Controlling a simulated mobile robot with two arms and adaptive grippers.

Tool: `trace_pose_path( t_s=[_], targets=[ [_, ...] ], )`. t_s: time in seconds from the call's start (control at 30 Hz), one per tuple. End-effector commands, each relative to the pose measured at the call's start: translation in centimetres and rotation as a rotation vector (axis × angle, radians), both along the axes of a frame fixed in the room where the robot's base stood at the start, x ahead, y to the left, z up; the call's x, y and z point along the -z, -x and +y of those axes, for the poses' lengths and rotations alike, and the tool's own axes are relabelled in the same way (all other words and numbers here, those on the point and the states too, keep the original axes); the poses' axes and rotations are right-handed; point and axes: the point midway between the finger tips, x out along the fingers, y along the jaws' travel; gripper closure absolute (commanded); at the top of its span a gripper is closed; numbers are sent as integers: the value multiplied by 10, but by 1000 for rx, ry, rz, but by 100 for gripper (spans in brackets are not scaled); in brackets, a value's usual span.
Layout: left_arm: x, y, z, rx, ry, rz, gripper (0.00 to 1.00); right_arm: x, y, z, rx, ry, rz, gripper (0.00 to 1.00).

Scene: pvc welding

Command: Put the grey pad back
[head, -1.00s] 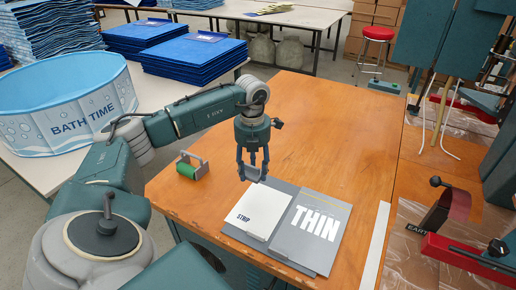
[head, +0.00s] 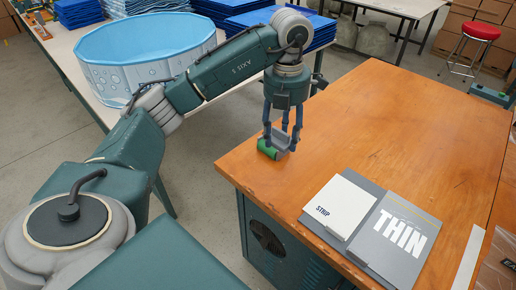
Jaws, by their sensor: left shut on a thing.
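A small tool with a green, rounded body (head: 268,149) and a light grey upper part sits near the left corner of the orange wooden table. My left gripper (head: 281,146) points down over it, its fingers around the grey part and shut on it. The fingers hide much of this part. I cannot tell whether the tool touches the table. To the right lie a flat grey board marked THIN (head: 395,240) and a white card marked STRIP (head: 340,205) on a grey backing. No separate grey pad can be made out. My right gripper is not in view.
The orange table (head: 390,130) is clear behind and around the boards. A pale strip (head: 466,262) lies at its right. A blue tub (head: 146,62) and blue stacks (head: 262,20) stand on the white table behind my left arm. A red stool (head: 480,34) stands at the back right.

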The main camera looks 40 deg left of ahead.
Motion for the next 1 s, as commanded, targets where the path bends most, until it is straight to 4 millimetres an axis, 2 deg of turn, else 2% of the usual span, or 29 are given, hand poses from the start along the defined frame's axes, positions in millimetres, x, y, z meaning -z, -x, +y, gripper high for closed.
trace_pose_path(
  t_s=[0.03,0.23,0.5,0.77,1.0],
  targets=[
    [16,2,-2,2,1,8,79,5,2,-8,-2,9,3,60],
    [70,3,-1,-1,3,10,79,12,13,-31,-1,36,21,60],
    [129,2,0,-3,0,7,79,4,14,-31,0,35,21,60],
    [151,1,0,-3,0,4,79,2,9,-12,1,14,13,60],
    [185,1,0,-3,0,5,79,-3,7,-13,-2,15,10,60]
  ],
)
